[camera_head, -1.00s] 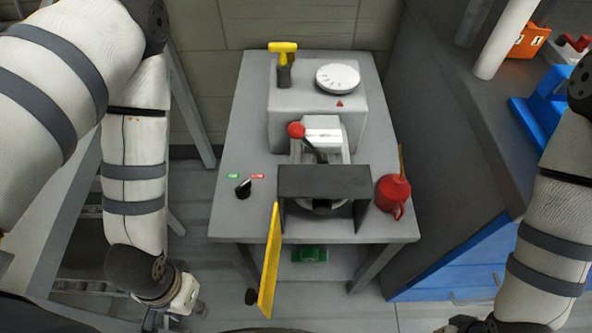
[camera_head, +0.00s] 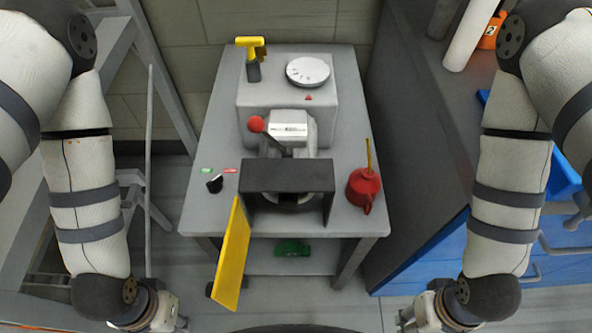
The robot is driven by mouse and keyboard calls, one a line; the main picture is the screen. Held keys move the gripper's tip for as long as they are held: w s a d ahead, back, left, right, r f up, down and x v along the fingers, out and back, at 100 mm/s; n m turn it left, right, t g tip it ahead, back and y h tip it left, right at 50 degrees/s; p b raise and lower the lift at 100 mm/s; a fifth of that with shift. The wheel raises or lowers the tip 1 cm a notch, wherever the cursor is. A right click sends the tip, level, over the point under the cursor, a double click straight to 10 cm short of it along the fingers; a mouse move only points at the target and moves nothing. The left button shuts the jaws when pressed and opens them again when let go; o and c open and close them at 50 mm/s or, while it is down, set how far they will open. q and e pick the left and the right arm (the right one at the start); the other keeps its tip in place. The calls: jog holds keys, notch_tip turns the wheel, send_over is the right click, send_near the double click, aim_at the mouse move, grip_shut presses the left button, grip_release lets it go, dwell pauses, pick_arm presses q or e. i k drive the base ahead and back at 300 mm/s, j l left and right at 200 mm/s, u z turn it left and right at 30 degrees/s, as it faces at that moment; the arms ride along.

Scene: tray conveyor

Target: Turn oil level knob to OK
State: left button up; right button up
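A white round dial (camera_head: 308,71) with dark marks lies on top of the grey machine housing (camera_head: 285,110), with a small red triangle (camera_head: 308,98) just in front of it. A small black knob (camera_head: 214,183) sits on the table's left side, below a green label (camera_head: 207,170) and a red label (camera_head: 230,170). Label text is too small to read, so I cannot tell which control is the oil level knob. My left gripper (camera_head: 172,324) and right gripper (camera_head: 412,320) are low at the bottom edge, away from the table. Their fingers are mostly cut off.
A yellow-handled tool (camera_head: 251,52) stands on the housing. A red-ball lever (camera_head: 256,124) is behind a black guard (camera_head: 287,176). A yellow panel (camera_head: 231,255) sticks out at the table's front. A red oil can (camera_head: 363,187) stands right; a blue cabinet (camera_head: 425,260) flanks it.

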aim_at(215, 186)
jog(key=k+j+z, duration=0.55)
jog(key=z, duration=0.15)
jog(key=j+z, duration=0.2)
jog(key=z, duration=0.15)
jog(key=k, duration=0.05)
